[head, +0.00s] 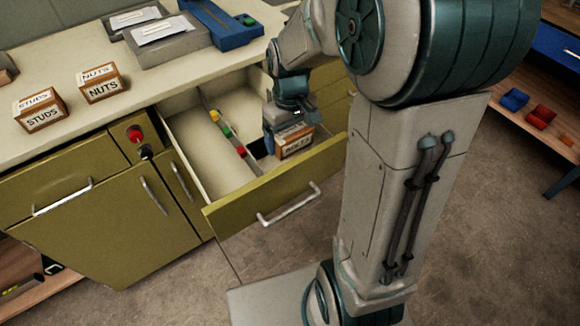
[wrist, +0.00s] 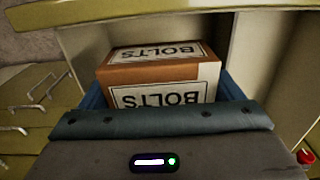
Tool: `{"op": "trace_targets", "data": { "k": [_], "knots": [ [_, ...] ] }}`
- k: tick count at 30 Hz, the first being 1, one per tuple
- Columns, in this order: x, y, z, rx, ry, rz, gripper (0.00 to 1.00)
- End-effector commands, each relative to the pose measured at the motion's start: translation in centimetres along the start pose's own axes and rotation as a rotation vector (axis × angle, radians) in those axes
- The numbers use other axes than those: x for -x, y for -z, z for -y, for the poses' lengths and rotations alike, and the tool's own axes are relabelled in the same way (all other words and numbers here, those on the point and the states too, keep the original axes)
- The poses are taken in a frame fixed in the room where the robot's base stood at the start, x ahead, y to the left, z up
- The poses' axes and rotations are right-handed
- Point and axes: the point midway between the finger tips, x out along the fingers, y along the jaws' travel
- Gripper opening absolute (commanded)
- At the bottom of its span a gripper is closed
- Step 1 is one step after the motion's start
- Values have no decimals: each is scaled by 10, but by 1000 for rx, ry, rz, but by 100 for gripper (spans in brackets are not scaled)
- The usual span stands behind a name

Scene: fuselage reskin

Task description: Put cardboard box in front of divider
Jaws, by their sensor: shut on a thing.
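The cardboard box labelled BOLTS (head: 294,145) is inside the open drawer (head: 275,187), close to the drawer's front panel. My gripper (head: 284,128) reaches down into the drawer and is shut on this box. The wrist view shows the box (wrist: 160,75) between the blue fingers, its BOLTS label upside down. The divider (head: 228,133) is a thin strip with red, green and yellow pieces on it, running along the drawer to the left of the box. Whether the box touches the drawer floor is hidden.
Boxes labelled STUDS (head: 40,110) and NUTS (head: 102,84) stand on the counter (head: 70,60). Grey cases (head: 165,42) and a blue tool (head: 222,22) lie farther back. The drawer floor left of the divider (head: 200,160) is clear. A red knob (head: 135,133) sits on the cabinet front.

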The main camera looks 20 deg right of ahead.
Motion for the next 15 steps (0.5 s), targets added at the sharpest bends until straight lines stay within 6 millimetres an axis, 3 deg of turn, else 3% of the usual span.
{"op": "trace_targets", "data": {
  "k": [6, 15],
  "knots": [
    [-40, -1, 0, 0, 1, 4, 49],
    [-68, -1, 0, 0, 1, 4, 49]
  ]
}}
